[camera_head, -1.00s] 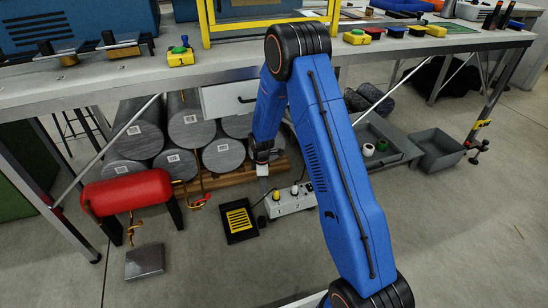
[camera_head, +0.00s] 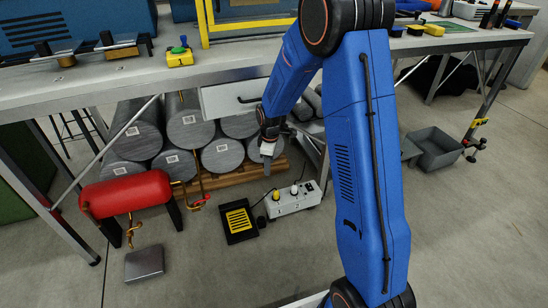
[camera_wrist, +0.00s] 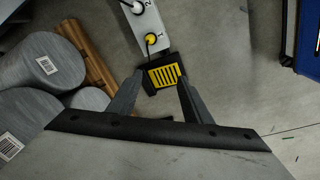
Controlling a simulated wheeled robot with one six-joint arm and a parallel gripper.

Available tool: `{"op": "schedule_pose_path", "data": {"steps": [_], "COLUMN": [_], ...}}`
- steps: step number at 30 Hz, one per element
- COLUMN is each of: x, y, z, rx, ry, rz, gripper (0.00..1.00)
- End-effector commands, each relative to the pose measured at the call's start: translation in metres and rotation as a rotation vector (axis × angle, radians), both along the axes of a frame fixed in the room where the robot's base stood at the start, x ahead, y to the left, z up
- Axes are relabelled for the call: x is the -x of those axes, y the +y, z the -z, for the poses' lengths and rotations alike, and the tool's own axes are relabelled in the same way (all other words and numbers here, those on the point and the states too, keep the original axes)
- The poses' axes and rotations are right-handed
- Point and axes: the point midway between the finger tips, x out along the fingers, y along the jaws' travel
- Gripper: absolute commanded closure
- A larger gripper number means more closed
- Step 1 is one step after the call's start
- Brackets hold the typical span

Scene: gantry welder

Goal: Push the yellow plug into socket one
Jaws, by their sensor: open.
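The yellow plug (camera_head: 276,196) stands at the left end of a grey-white socket strip (camera_head: 293,204) on the floor. In the wrist view the yellow plug (camera_wrist: 150,39) is beside the label 1, with a dark cord; I cannot tell how deep it sits. A white plug (camera_wrist: 137,8) stands at the label 2. My gripper (camera_head: 267,161) hangs above the floor, behind and left of the strip in the head view. In the wrist view its fingers (camera_wrist: 160,80) are apart and empty, with the strip beyond their tips.
A black tray with a yellow grille (camera_head: 239,221) lies against the strip's left side. Grey rolls (camera_head: 187,130) on a wooden pallet (camera_head: 228,176) fill the space behind. A workbench (camera_head: 120,80) with a drawer (camera_head: 235,97) stands above.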

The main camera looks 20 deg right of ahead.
Motion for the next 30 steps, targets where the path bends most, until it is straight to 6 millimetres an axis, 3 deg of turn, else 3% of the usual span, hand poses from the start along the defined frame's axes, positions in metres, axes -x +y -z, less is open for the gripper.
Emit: {"op": "schedule_pose_path", "data": {"steps": [12,24,30], "x": [0.024,0.032,0.054], "y": [-0.005,-0.007,-0.011], "z": [-0.050,-0.064,-0.100], "rx": [-0.012,-0.017,-0.029], "ry": [-0.028,-0.036,-0.062], "rz": [0.094,0.122,0.193], "gripper": [0.55,0.55,0.55]}}
